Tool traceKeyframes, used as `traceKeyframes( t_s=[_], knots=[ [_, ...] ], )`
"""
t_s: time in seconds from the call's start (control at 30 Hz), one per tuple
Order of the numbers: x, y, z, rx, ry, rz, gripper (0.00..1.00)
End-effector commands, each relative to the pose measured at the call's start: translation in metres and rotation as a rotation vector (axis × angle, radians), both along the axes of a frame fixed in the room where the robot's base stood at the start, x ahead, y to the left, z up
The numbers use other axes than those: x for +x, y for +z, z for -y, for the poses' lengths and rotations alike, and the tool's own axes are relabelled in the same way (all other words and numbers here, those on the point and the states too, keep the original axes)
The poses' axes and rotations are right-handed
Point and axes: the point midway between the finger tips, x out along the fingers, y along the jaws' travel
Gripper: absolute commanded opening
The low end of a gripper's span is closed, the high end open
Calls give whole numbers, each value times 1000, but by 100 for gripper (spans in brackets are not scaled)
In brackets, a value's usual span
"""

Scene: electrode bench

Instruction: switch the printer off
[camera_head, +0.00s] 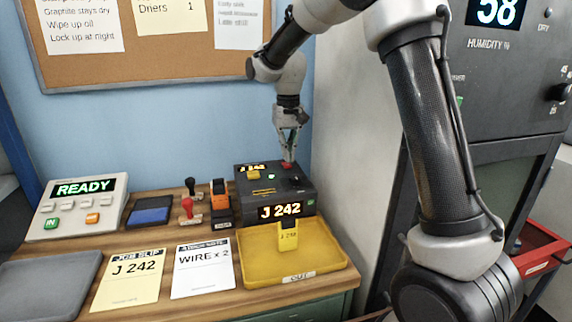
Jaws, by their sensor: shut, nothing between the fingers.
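The printer (299,191) is a dark box at the back right of the bench. Its front display reads "J 242", and a yellow label hangs from its front over the yellow tray. On its top are a small green light (271,176), a yellow piece (253,174) and a dark knob-like part (295,180). A red part (288,166) shows at the back right of the top. My gripper (288,158) is shut and points down right at the red part. I cannot tell whether it touches it.
A yellow tray (325,277) marked "OUT" lies before the printer. An orange-and-black device (220,204) and red and black stamps (187,207) stand left of it. A console (72,222) reads "READY". A wall (345,150) rises close on the right.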

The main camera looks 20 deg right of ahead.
Motion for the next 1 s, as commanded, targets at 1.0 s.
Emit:
traceKeyframes(
  t_s=[1.0],
  knots=[
    [0, -13, 0, 0, 0, -1, 0]
  ],
)
